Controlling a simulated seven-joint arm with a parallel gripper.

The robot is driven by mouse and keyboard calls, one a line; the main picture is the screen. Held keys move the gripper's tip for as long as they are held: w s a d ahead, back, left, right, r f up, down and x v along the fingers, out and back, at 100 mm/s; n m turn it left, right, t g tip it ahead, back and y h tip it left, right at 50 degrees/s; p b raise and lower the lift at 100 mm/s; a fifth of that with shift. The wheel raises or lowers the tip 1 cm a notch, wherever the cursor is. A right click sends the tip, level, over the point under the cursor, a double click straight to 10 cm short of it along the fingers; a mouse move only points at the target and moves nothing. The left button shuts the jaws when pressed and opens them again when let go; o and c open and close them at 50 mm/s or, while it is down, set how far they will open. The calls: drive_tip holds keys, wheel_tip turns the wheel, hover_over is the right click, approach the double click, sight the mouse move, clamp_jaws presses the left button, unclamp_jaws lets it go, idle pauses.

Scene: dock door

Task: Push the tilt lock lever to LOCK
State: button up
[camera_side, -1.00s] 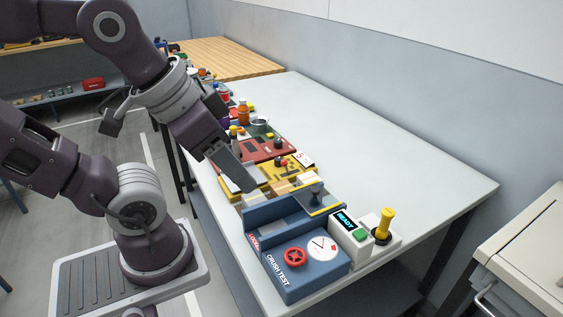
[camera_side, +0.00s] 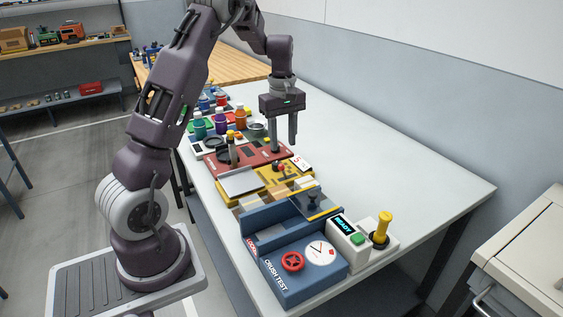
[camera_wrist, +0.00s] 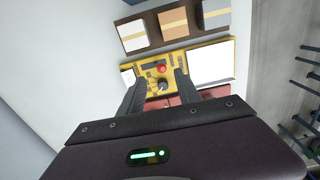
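My gripper (camera_side: 284,147) points down above the back edge of the yellow panel and the red panel (camera_side: 262,152). Its two fingers are apart with nothing between them. The yellow panel (camera_side: 252,188) carries a small red knob (camera_wrist: 161,69) and a dark round knob (camera_wrist: 163,86). In the wrist view both show between my fingers (camera_wrist: 160,80), below them. A lever labelled LOCK cannot be made out; the markings are too small to read.
A blue CRUSH TEST box (camera_side: 305,275) with a red wheel stands at the near end. Bottles (camera_side: 240,118) stand farther back. The right of the table (camera_side: 400,170) is clear.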

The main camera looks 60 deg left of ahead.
sight(283, 171)
drive_tip(key=f, duration=0.8)
drive_tip(key=shift+a+f, duration=0.1)
drive_tip(key=shift+a, duration=0.3)
drive_tip(key=shift+w, duration=0.1)
clamp_jaws()
